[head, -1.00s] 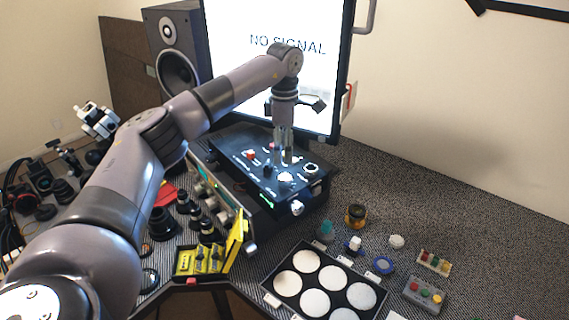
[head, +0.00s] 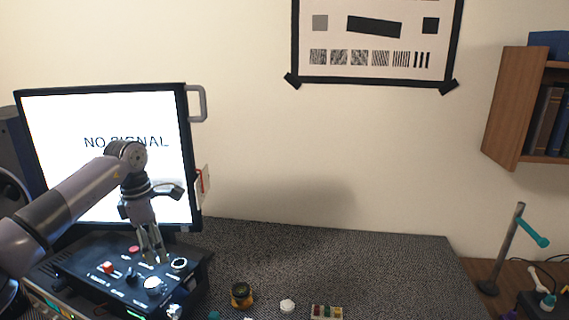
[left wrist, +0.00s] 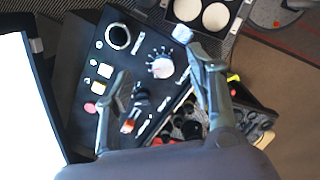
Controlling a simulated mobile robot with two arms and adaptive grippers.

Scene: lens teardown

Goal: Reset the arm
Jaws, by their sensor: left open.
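My left arm comes in from the left in the head view, with its left gripper (head: 153,254) pointing down over the black control box (head: 207,262). The gripper is open and empty. In the left wrist view its two fingers (left wrist: 162,75) stand apart above the box's panel, with a white dial (left wrist: 161,67) showing between them. I cannot tell whether the fingertips touch the panel. My right gripper is not in view.
A monitor (head: 60,130) reading NO SIGNAL stands behind the arm. A yellow-black jar (head: 241,295), a white cap (head: 287,306) and a small block of coloured pieces (head: 327,312) lie at the front. The grey mat (head: 370,265) is clear at centre right. A shelf (head: 505,110) hangs at the right.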

